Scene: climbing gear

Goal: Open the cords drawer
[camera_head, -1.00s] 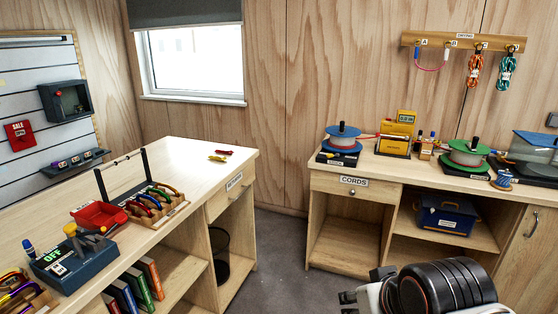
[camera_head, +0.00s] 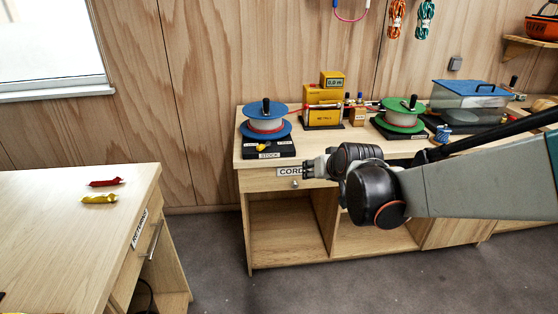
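The cords drawer (camera_head: 262,181) is at the upper left of the wooden bench in the head view. Its front looks flush with the bench. Its label is partly covered by my arm, with only the first letters showing. A small round knob (camera_head: 295,184) sits just below the label. My gripper (camera_head: 307,170) is in front of the right part of the drawer front, close to the knob in the picture. I cannot tell whether it touches the drawer. The fingers are small and dark here, and whether they are open or shut is unclear.
On the bench (camera_head: 249,163) stand a blue spool (camera_head: 265,125), a yellow meter (camera_head: 323,105), a green spool (camera_head: 404,120) and a blue-lidded bin (camera_head: 468,94). A second counter (camera_head: 60,215) with a returns drawer is at left. Grey floor (camera_head: 215,250) lies open between them.

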